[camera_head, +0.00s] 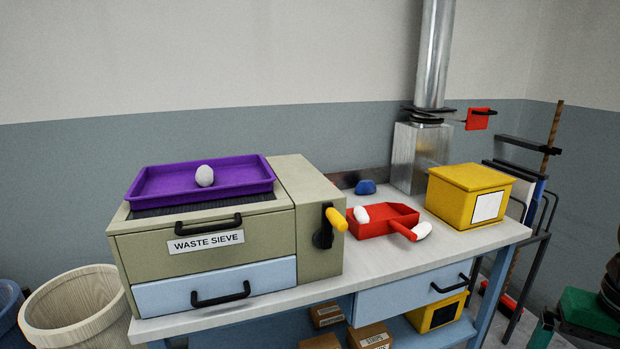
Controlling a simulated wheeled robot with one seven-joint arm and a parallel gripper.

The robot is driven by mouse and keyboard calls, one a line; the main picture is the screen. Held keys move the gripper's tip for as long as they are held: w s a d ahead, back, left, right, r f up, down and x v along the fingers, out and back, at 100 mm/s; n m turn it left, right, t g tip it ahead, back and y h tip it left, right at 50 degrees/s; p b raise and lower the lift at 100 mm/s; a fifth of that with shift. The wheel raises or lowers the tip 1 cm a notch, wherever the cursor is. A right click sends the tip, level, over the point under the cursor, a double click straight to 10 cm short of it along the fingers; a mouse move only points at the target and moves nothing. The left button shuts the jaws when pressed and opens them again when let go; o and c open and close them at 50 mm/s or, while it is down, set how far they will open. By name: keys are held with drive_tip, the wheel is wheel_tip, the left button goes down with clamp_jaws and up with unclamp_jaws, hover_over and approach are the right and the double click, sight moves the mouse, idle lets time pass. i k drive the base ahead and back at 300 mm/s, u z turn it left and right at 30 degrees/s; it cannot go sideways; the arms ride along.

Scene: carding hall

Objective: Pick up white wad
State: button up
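A white wad (205,176) rests in the purple tray (150,192), which sits on top of the machine labelled waste sieve (150,252). A second white wad (361,214) is at the left side of the red scoop or pan (385,224) on the bench. A third white wad (422,230) lies on the bench top beside the red handle. My gripper is not visible in this view.
The grey-topped bench (480,241) carries a yellow box (453,201), a blue lump (366,187) and a metal duct (433,60). A yellow-handled crank (336,219) juts from the sieve's right side. A pale bin (75,318) stands at left.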

sight(422, 230)
drive_tip(key=k, duration=0.45)
drive_tip(key=u, duration=0.35)
drive_tip(key=i, duration=1.45)
drive_tip(key=z, duration=0.4)
